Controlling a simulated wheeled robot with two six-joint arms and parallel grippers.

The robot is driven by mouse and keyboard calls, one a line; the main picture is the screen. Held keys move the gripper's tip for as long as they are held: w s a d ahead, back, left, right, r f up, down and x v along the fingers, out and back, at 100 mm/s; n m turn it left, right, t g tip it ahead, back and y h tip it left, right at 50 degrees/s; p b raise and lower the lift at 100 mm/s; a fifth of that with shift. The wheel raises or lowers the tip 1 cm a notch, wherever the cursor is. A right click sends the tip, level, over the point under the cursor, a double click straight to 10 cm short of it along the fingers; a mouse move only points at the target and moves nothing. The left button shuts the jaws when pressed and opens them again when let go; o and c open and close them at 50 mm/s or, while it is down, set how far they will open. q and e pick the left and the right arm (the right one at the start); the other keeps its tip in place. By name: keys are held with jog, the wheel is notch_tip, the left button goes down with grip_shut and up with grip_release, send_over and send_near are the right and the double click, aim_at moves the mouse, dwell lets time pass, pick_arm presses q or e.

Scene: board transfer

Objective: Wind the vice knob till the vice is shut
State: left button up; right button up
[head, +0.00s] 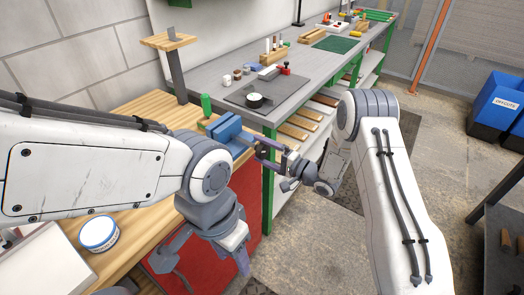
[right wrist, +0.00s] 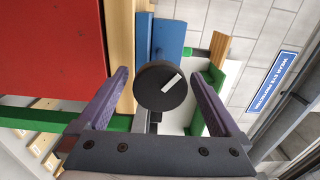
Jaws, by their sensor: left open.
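The blue vice (head: 224,127) sits at the wooden bench's far right corner in the head view. It also shows in the right wrist view (right wrist: 169,45), behind its round black knob (right wrist: 161,87), which has a white mark pointing to the upper right. My right gripper (head: 257,148) faces the vice from the right. In the right wrist view its purple fingers (right wrist: 157,80) are apart, one on each side of the knob, with visible gaps. My left gripper (head: 206,262) is open and empty, low in front of the red cabinet. I cannot tell how wide the vice jaws stand.
The wooden bench (head: 135,190) carries a round tin (head: 98,233) and a green cylinder (head: 206,104). A grey worktable (head: 300,75) with tools and small parts runs behind. Blue bins (head: 497,105) stand at the right. The floor between is clear.

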jog(key=b+v, duration=0.1)
jog(key=v, duration=0.9)
jog(key=shift+s+d+b, duration=0.15)
jog(key=shift+d+b, duration=0.05)
jog(key=shift+b, duration=0.15)
